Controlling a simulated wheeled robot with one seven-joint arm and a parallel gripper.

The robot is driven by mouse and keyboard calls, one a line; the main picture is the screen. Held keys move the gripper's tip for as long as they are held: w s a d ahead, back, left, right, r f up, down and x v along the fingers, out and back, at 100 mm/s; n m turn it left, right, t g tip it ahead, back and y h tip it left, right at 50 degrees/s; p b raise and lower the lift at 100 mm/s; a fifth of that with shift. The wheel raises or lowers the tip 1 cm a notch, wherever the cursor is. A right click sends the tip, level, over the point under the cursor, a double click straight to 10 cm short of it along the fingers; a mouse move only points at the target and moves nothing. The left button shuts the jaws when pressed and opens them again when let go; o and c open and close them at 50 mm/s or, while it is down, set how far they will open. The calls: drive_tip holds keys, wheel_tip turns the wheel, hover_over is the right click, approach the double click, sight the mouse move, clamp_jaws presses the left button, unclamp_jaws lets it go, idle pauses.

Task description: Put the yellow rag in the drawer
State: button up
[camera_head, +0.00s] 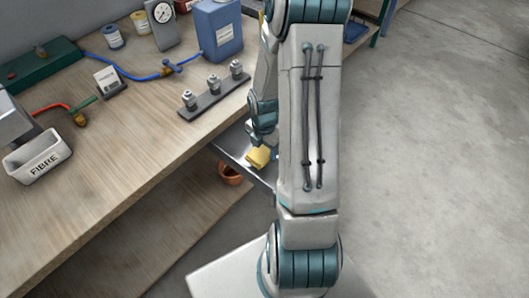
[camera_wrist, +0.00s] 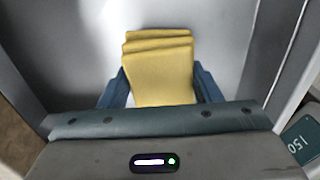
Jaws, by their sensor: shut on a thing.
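The yellow rag (camera_wrist: 158,72) is folded in layers and sits between the two blue fingers of my gripper (camera_wrist: 160,92) in the wrist view. My gripper is shut on it. Behind the rag lies the grey metal floor of the open drawer (camera_wrist: 225,45), with its side walls at left and right. In the head view the rag (camera_head: 258,157) shows below my gripper (camera_head: 262,140), over the drawer (camera_head: 243,160) under the workbench edge. My arm hides much of the drawer there. I cannot tell whether the rag touches the drawer floor.
The wooden workbench (camera_head: 130,130) carries a white FIBRE bin (camera_head: 38,158), a rack of three metal fittings (camera_head: 214,92), a blue canister (camera_head: 217,35) and a gauge (camera_head: 162,22). A brown pot (camera_head: 230,174) stands on the lower shelf (camera_head: 165,230). The floor at right is clear.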

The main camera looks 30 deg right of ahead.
drive_tip(key=shift+f, duration=1.2)
drive_tip(key=shift+f, duration=0.2)
drive_tip(key=o, duration=1)
drive_tip(key=shift+r, duration=0.15)
